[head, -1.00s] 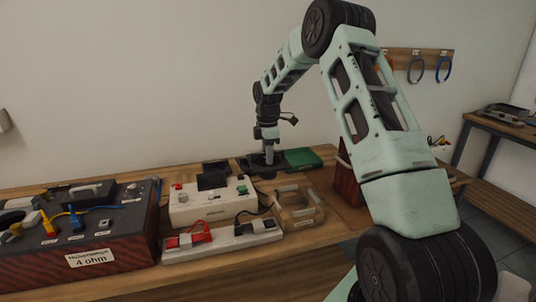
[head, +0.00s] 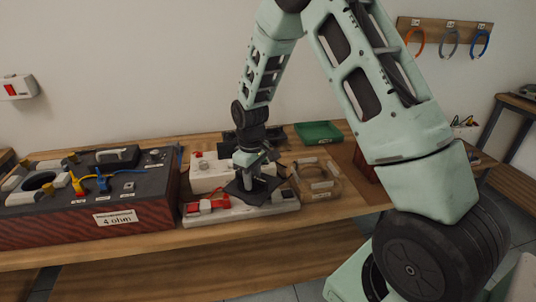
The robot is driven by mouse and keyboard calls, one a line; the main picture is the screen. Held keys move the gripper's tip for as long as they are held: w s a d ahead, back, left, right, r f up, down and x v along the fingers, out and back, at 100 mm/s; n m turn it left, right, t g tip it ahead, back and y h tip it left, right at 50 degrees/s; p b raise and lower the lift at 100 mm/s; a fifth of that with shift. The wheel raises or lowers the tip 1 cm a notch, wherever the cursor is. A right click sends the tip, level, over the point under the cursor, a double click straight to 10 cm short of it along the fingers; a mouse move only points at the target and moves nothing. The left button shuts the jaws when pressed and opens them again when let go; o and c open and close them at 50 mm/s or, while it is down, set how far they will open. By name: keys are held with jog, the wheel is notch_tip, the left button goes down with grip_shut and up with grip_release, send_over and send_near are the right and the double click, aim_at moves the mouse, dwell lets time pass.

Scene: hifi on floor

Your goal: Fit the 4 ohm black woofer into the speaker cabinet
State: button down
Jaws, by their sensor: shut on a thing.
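The speaker cabinet (head: 150,222) is a dark red box at the left of the bench with a "4 ohm" label on its front. Its grey top has a dark round opening (head: 38,182) with pale blocks around it. My gripper (head: 250,180) points down, shut on a flat black piece, which looks like the woofer (head: 240,190). It is in front of the white tester box (head: 203,177) and above the pale strip with red clips. The fingertips and much of the piece are too small and dark to make out. Whether the piece touches anything below cannot be told.
On the cabinet top are a black handled part (head: 117,156), yellow and blue clamps and a small connector. A green tray (head: 318,132) and a dark tray stand at the back. A clear-looking frame (head: 318,180) lies right of the tester. My arm covers the right side.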

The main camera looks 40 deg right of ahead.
jog(key=s+a+f+m, duration=0.3)
jog(key=a+f+m, duration=0.1)
jog(key=a, duration=0.5)
jog(key=shift+s+a, duration=0.15)
jog(key=shift+a, duration=0.05)
jog(key=shift+f, duration=0.1)
